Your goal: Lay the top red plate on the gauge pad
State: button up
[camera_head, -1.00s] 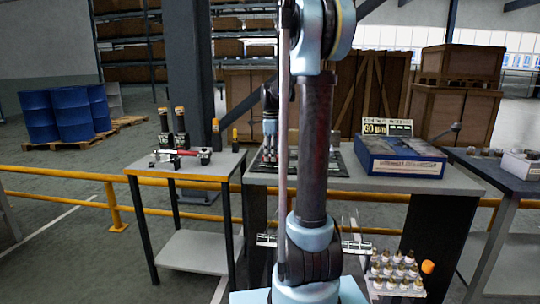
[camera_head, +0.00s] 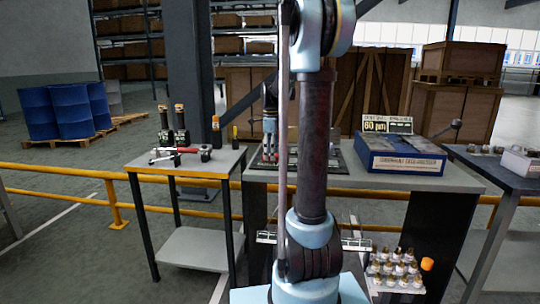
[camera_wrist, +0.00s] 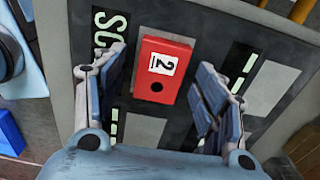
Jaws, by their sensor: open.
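A red plate (camera_wrist: 161,72) with a white label reading "2" and a dark round hole lies on a dark mat (camera_wrist: 190,22) in the wrist view. Whether other plates lie under it cannot be told. My gripper (camera_wrist: 164,62) is open, with one finger to the left of the plate and one to the right, both apart from it. Grey rectangular pads (camera_wrist: 270,88) lie on the mat to the right and below left (camera_wrist: 138,130); none is clearly marked as the gauge pad. In the head view my gripper (camera_head: 269,140) is low over the mat, partly hidden by my arm.
A blue box (camera_head: 402,165) with a "60 µm" sign (camera_head: 387,125) stands on the central bench's right. A side table (camera_head: 190,160) at left holds a red-handled tool. A rack of several small bottles (camera_head: 396,270) is at lower right. A yellow rail (camera_head: 60,170) runs behind.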

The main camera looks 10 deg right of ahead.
notch_tip(320, 180, up, 12)
jog(key=shift+f, duration=0.2)
jog(key=shift+r, duration=0.1)
dwell(0.4)
jog(key=shift+r, duration=2.9)
